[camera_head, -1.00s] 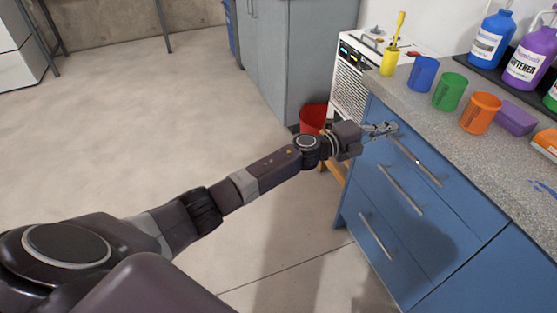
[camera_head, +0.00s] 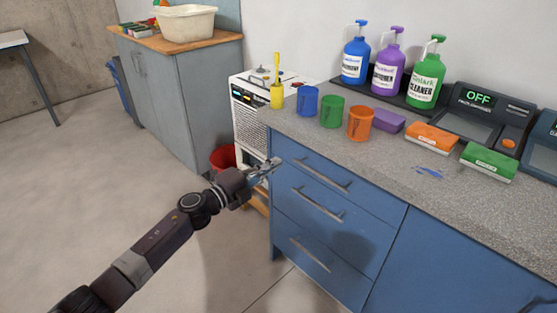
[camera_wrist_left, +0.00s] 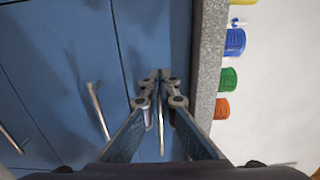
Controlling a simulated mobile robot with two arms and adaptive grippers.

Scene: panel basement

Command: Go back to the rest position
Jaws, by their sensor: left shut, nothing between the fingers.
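My left arm reaches in from the lower left in the head view. Its gripper (camera_head: 266,167) is in front of the upper left part of the blue drawer cabinet (camera_head: 390,238), near the top drawer's handle (camera_head: 322,174). In the left wrist view the gripper (camera_wrist_left: 160,76) is shut and empty, with its fingertips together. A drawer handle shows as a thin bar just below the fingertips there; I cannot tell whether they touch it. The drawers look closed. My right gripper is not in view.
The grey counter (camera_head: 395,165) holds a blue cup (camera_head: 308,101), a green cup (camera_head: 332,111), an orange cup (camera_head: 361,123), sponges and pump bottles. A red bucket (camera_head: 222,158) stands by the white appliance (camera_head: 247,119). Free floor lies on the left.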

